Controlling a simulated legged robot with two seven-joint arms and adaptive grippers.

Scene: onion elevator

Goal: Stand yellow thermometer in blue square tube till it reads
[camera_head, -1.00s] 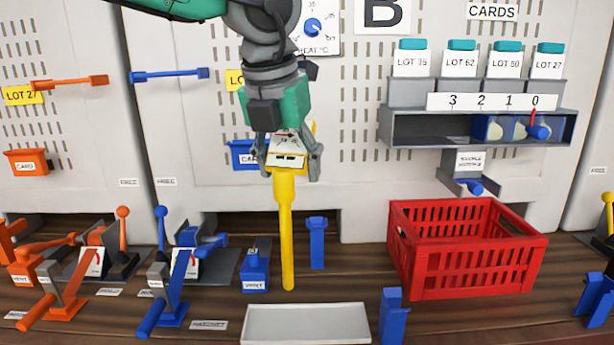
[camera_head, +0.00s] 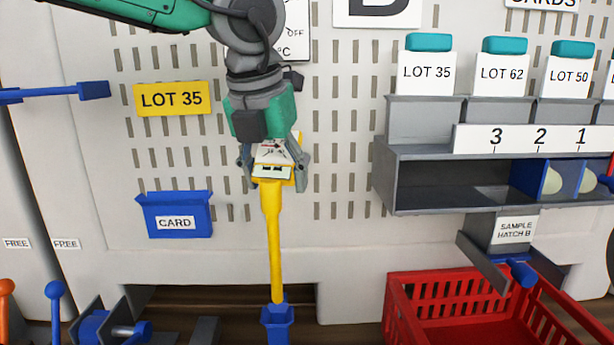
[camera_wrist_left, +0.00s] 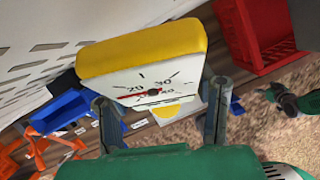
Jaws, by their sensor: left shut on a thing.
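The yellow thermometer (camera_head: 273,235) hangs upright, stem down, with its white dial head (camera_head: 272,160) at the top. My left gripper (camera_head: 274,178) is shut on the head, one finger on each side. The blue square tube (camera_head: 278,325) stands directly below. The stem's lower tip meets the tube's mouth in the head view; I cannot tell whether it is inside or just behind or above the rim. In the left wrist view the thermometer's dial (camera_wrist_left: 150,85) faces the camera, with a red needle at its lower left.
A red crate (camera_head: 400,310) stands at the lower right, below the grey sample hatch (camera_head: 505,240). A blue card holder (camera_head: 175,215) is on the wall to the left. Blue and orange levers stand at the lower left. The wall around the thermometer is clear.

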